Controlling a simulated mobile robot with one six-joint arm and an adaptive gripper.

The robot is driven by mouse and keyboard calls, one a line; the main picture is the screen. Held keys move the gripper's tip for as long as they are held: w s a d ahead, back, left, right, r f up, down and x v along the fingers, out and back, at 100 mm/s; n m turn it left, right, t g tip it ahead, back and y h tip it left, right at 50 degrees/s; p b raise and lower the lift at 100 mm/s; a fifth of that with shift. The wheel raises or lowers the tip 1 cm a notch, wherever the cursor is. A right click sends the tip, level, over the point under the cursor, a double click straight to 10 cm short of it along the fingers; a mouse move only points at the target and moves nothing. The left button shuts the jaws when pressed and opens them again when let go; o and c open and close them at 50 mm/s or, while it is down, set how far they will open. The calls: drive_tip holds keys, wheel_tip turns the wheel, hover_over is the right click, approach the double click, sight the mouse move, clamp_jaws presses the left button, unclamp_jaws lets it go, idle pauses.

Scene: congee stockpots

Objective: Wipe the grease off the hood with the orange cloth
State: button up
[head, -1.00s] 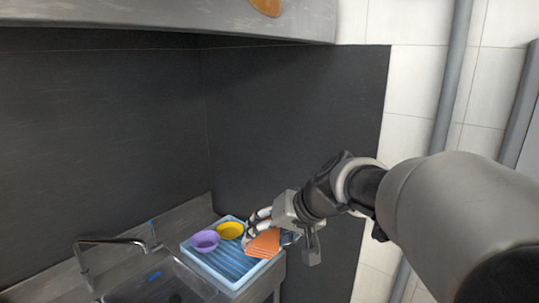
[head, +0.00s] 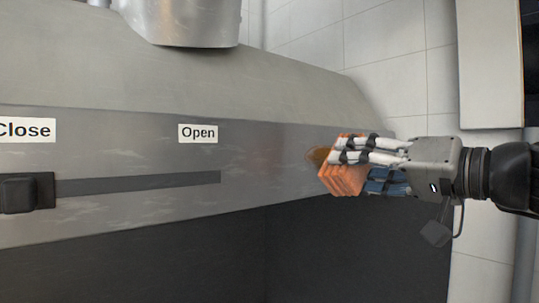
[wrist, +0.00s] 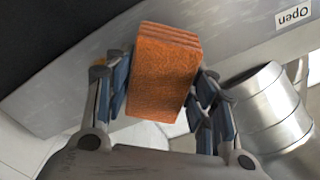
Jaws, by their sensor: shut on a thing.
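The folded orange cloth (head: 341,181) is held between the fingers of my gripper (head: 352,160), which is shut on it. In the wrist view the cloth (wrist: 163,75) stands as a thick folded block between both blue finger pads. The grease (head: 317,155) is an orange-brown patch near the right end of the hood's front band. The hood (head: 150,145) is grey metal with pale streaks. The cloth overlaps the right side of the patch in the head view and hides part of it. I cannot tell whether the cloth touches the metal.
An "Open" label (head: 198,133) and a "Close" label (head: 27,130) sit on the hood band, with a dark slider knob (head: 22,193) at the left in a slot. A metal duct (head: 190,20) rises from the hood. A white tiled wall (head: 395,60) stands behind.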

drive_tip(key=shift+p+x, duration=1.1)
drive_tip(key=shift+x, duration=1.9)
drive_tip(key=shift+x, duration=1)
drive_tip(key=shift+d+r, duration=0.1)
drive_tip(key=shift+w+d, duration=0.5)
drive_tip(key=shift+d, duration=0.3)
drive_tip(key=shift+w+d, duration=0.5)
drive_tip(key=shift+d, duration=0.25)
drive_tip(key=w+d+p, duration=0.2)
drive_tip(key=w+d, duration=0.4)
drive_tip(key=d, duration=0.2)
drive_tip(key=shift+w+d, duration=0.3)
